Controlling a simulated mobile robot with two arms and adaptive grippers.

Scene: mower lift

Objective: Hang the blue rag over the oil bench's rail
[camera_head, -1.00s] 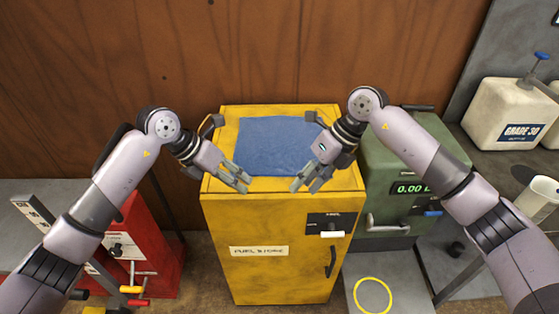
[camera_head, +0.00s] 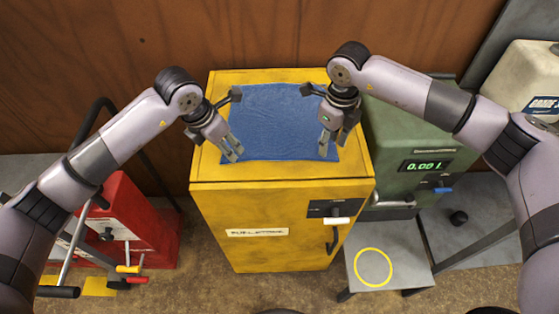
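The blue rag (camera_head: 277,110) lies flat on top of the yellow cabinet (camera_head: 262,215). My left gripper (camera_head: 233,151) is over the rag's left edge with its fingers pointing down, apart and empty. My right gripper (camera_head: 328,143) is over the rag's right side, its fingers also pointing down and apart. I cannot tell whether either one touches the cloth. A grey bench with a white jug (camera_head: 524,82) on it shows at the right edge. My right arm covers part of that side, and I cannot make out a rail there.
A green machine with a lit display (camera_head: 424,166) stands right of the cabinet. A low grey platform with a yellow ring (camera_head: 373,267) is in front of it. A red unit with levers (camera_head: 138,225) stands at left. A wooden wall is behind.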

